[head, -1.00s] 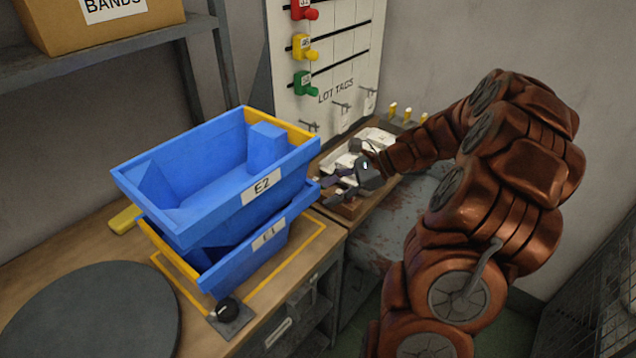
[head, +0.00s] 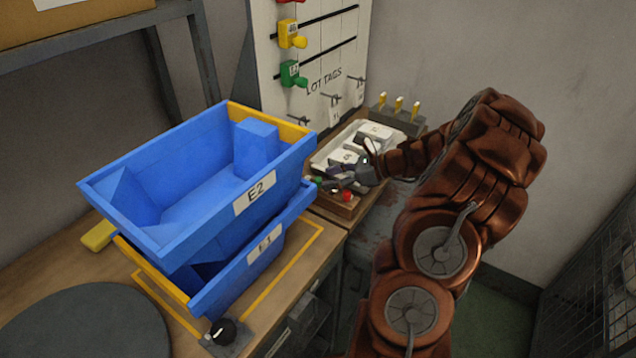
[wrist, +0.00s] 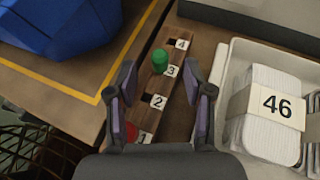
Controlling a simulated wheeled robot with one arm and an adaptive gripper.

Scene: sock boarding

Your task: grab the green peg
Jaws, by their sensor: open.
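The green peg (wrist: 160,60) stands in a narrow wooden rack (wrist: 182,85), at the slot by label 3, in the wrist view. Only a small bit of the green peg (head: 318,181) shows in the head view, beside my gripper. My gripper (wrist: 159,75) is open and empty. Its fingertips lie to either side of the rack in the picture, with the peg between them near the tips; I cannot tell the height gap. My gripper (head: 345,173) is over the rack in the head view.
A red peg (wrist: 131,132) stands by label 1. A white tray (wrist: 235,60) with a stack banded 46 is right of the rack. Blue bins (head: 190,190) stand left. A board (head: 330,50) behind carries red, yellow and green sliders.

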